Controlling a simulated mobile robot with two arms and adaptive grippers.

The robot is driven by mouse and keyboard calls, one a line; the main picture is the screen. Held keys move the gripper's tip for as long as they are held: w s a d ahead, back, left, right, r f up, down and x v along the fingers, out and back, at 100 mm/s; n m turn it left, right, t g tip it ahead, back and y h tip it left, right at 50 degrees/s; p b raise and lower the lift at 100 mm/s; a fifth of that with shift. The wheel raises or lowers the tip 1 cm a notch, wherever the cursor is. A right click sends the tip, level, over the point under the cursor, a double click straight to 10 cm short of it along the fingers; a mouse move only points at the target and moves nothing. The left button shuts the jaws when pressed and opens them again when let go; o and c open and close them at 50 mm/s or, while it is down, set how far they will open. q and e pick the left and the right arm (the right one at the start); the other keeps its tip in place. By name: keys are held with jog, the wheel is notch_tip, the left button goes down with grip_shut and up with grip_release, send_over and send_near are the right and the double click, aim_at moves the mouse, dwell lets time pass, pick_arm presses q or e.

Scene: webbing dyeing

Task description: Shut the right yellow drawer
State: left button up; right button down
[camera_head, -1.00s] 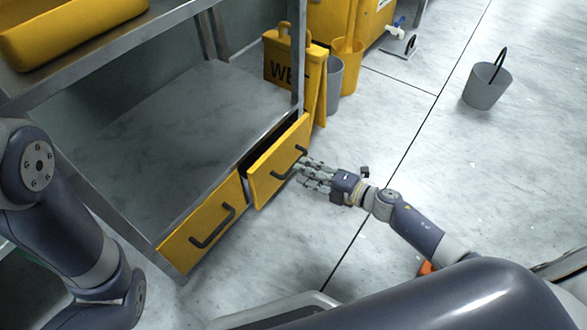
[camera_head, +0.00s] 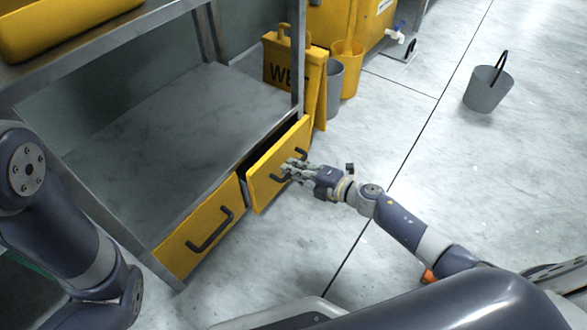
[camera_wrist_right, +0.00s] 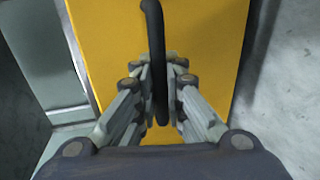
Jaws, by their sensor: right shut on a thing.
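The right yellow drawer (camera_head: 262,187) stands partly open under the steel bench, with a dark gap behind the top of its front. Its black handle (camera_head: 302,153) is partly hidden by my right gripper (camera_head: 289,168). In the right wrist view the drawer front (camera_wrist_right: 210,50) fills the middle, and the handle (camera_wrist_right: 154,40) runs between the two fingers. My right gripper (camera_wrist_right: 160,108) is shut on this handle. My left arm shows at the left edge of the head view, but its gripper is out of the picture.
The left yellow drawer (camera_head: 177,243) is closed beside it. A yellow wet-floor sign (camera_head: 282,62), a grey bin (camera_head: 333,80) and a yellow bucket (camera_head: 351,75) stand behind the bench. A grey bucket (camera_head: 486,90) stands on open floor at the right.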

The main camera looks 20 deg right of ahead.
jog(key=shift+r+x, duration=0.2)
jog(key=shift+x, duration=0.8)
jog(key=shift+r+x, duration=0.25)
jog(key=shift+x, duration=0.75)
jog(key=shift+w+a, duration=0.1)
jog(key=shift+w, duration=0.05)
jog(key=c, duration=1.7)
grip_release()
jog(key=shift+o, duration=0.2)
send_near(282, 163)
jog(key=shift+v, duration=0.85)
